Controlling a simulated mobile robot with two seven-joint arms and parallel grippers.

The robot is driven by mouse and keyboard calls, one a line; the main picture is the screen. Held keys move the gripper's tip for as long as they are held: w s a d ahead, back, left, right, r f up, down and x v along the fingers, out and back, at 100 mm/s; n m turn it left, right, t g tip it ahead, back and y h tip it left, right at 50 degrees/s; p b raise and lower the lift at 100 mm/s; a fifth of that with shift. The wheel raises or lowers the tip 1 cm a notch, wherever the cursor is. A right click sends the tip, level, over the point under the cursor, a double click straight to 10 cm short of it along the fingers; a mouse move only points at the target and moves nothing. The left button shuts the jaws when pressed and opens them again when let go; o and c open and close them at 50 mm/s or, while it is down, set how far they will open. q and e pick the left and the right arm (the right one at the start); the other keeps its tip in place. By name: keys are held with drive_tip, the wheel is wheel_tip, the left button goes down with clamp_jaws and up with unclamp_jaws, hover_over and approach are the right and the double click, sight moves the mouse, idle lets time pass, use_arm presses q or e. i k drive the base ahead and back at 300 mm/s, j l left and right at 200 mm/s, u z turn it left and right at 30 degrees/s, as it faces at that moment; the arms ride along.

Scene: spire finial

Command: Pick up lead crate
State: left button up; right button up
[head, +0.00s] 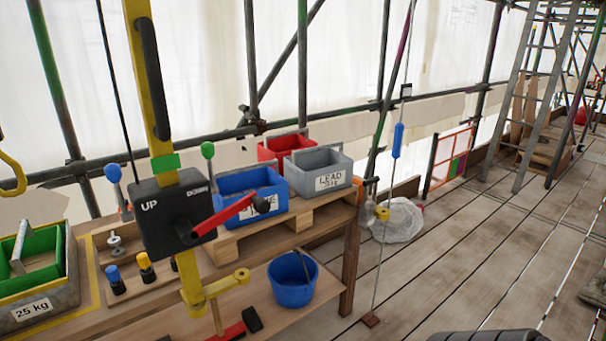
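The lead crate (302,176) is a grey open-topped box with a white label reading "LEAD" on its front. It stands upright on a wooden pallet (285,222) on the bench, to the right of a blue crate (233,206) and in front of a red crate (282,146). A grey bar spans its top like a handle. Its contents are hidden. Neither of my grippers is in view.
A black box marked "UP" (165,212) with a red lever (224,215) on a yellow post stands before the bench. A blue bucket (291,281) sits below the pallet. A hanging line with a blue grip (398,140) is to the right. Plank floor (450,260) is largely clear.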

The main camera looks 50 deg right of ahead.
sight(312, 172)
drive_tip(key=l+u, duration=0.5)
drive_tip(key=l, duration=2.25)
drive_tip(key=k+l, duration=0.15)
drive_tip(key=l, duration=0.75)
